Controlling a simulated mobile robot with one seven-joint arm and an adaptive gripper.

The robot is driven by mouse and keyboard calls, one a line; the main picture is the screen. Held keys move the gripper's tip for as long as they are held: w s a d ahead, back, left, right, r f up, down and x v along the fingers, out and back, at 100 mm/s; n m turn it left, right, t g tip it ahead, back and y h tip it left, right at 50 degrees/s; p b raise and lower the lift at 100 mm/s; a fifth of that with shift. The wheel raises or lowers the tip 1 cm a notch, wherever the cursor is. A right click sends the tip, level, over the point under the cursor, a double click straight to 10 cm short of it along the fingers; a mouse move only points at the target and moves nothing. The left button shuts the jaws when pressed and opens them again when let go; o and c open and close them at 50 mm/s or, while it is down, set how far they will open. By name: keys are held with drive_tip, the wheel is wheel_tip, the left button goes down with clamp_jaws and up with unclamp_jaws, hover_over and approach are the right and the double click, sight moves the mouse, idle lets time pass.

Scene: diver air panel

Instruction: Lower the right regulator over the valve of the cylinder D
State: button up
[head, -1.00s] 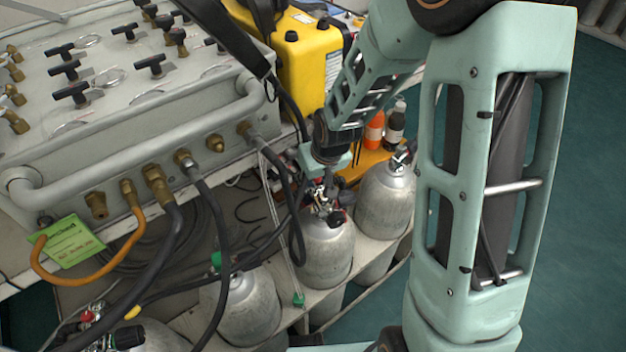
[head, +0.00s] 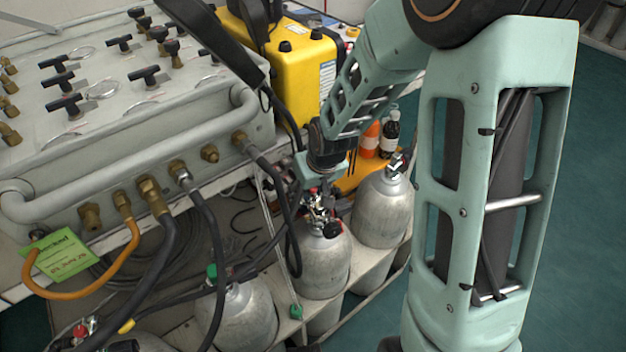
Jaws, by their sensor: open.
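My gripper (head: 322,186) is open, pointing down right above a regulator (head: 322,212) with red and black parts and bright metal. The regulator is at the top of a grey cylinder (head: 322,266) in the middle of the row. Fingertips and regulator overlap in the picture, so I cannot tell whether they touch. I cannot tell how far down the regulator sits over the valve, which is largely hidden. Another grey cylinder (head: 383,212) stands behind to the right, with a shiny valve (head: 398,165). No letter is readable on the cylinders, so I cannot tell which is D.
A grey air panel (head: 110,130) with hoses fills the left. A black hose (head: 284,190) hangs close beside my gripper. A yellow case (head: 295,75) and small bottles (head: 390,132) are behind.

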drive_tip(key=v, duration=1.1)
drive_tip(key=shift+r, duration=0.1)
